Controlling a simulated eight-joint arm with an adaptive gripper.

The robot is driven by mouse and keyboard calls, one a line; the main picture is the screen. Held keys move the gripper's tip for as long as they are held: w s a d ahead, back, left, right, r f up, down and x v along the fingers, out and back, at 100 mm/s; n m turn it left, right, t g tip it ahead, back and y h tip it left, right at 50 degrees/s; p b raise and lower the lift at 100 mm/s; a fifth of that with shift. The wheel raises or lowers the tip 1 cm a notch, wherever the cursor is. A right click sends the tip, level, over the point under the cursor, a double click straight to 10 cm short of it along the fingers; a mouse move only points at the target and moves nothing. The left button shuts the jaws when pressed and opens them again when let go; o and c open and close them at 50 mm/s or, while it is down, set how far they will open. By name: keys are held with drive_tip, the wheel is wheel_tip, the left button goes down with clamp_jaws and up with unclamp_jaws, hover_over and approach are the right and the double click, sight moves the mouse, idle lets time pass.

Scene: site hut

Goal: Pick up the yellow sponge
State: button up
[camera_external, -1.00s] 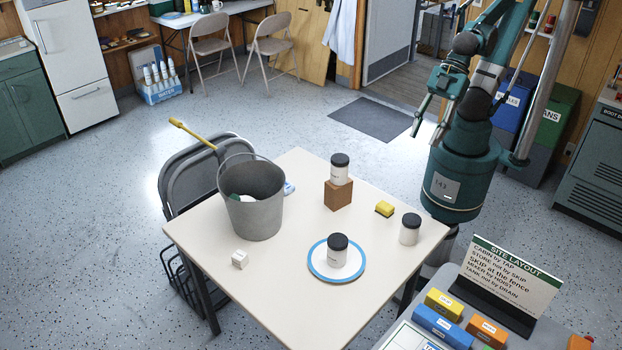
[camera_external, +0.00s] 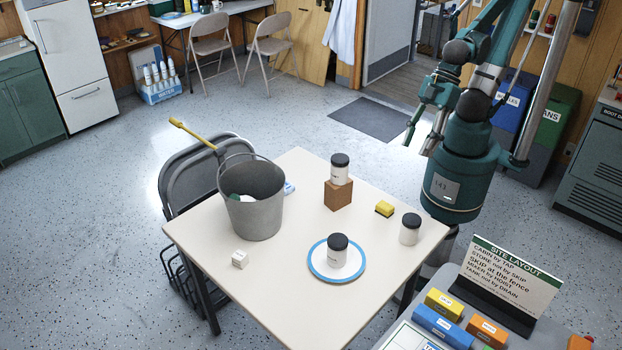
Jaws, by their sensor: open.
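The yellow sponge (camera_external: 384,208) lies on the white table (camera_external: 290,290), near its right side. It has a dark layer along its lower edge. It sits between a wooden block and a white jar with a black lid. My gripper (camera_external: 417,143) hangs in the air up and to the right of the sponge, apart from it, beyond the table's far right edge. Its thin fingers point down, and it is open and empty.
A jar (camera_external: 340,170) stands on the wooden block (camera_external: 338,194). Another jar (camera_external: 410,229) stands right of the sponge, and a third (camera_external: 337,251) on a blue-rimmed plate (camera_external: 318,268). A grey bucket (camera_external: 256,212) and a small white cube (camera_external: 240,259) are further left.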

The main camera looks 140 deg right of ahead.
drive_tip(key=w+d+f+m+g+b, duration=0.1)
drive_tip(key=w+d+f+m+g, duration=0.2)
drive_tip(key=f+m, duration=0.55)
drive_tip(key=m+g+b, duration=0.1)
drive_tip(key=m+g, duration=0.2)
drive_tip(key=m, duration=0.3)
hover_over(385, 205)
drive_tip(key=f, duration=1.2)
drive_tip(key=shift+w+a+f, duration=0.1)
drive_tip(key=shift+a+f, duration=0.2)
drive_tip(key=shift+f, duration=0.1)
drive_tip(key=shift+s+d+f+m, duration=0.15)
drive_tip(key=shift+f+m, duration=0.1)
drive_tip(key=shift+f, duration=0.15)
drive_tip(key=shift+s+d+f+m, duration=0.1)
drive_tip(key=shift+f+m, duration=0.1)
drive_tip(key=shift+f, duration=0.15)
drive_tip(key=shift+f+b, duration=0.15)
drive_tip(key=shift+b, duration=0.15)
drive_tip(key=shift+f+b, duration=0.35)
drive_tip(key=shift+f, duration=0.85)
drive_tip(key=shift+w+f+b, duration=0.15)
drive_tip(key=shift+f+b, duration=0.9)
drive_tip(key=shift+f, duration=1.5)
drive_tip(key=shift+c, duration=0.6)
drive_tip(key=c, duration=0.7)
